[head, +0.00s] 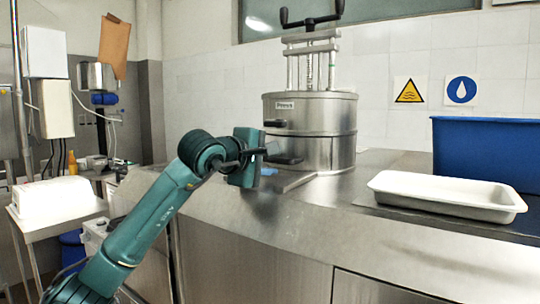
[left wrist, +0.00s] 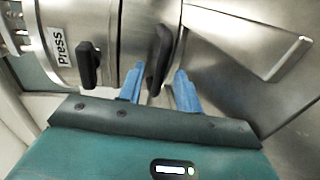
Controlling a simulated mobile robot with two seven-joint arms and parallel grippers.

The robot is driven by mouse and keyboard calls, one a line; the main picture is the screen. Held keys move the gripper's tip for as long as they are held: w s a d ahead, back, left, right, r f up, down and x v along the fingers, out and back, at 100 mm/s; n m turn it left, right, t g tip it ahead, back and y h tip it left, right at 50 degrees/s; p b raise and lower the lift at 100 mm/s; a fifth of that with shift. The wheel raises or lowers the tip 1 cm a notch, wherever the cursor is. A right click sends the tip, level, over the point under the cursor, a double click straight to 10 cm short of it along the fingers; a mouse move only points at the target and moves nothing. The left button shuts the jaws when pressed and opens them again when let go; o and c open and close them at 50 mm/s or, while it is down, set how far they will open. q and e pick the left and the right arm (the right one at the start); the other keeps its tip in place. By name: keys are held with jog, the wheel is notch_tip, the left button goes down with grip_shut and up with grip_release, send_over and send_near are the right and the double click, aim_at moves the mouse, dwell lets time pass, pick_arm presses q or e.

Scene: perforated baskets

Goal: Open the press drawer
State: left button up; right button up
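The steel press (head: 312,130) is a round drum with a "Press" label, standing on the steel counter. It has an upper black handle (head: 274,123) and a lower black handle (head: 284,159), which also show in the left wrist view as the upper handle (left wrist: 89,66) and the lower handle (left wrist: 160,56). The drum sections look closed together. My left gripper (left wrist: 160,80) is open, its two blue fingers spread on either side of the lower handle's near end, with gaps visible. In the head view its fingertips (head: 268,171) are just left of that handle. My right gripper is out of view.
A white tray (head: 440,196) and a blue bin (head: 490,150) stand on the counter at the right. A raised-edge steel plate (left wrist: 265,50) lies beside the press. A side table with a white box (head: 58,196) is at the left. The counter's front is clear.

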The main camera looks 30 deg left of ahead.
pick_arm(q)
jog(key=shift+w, duration=0.15)
grip_shut()
dwell(0.4)
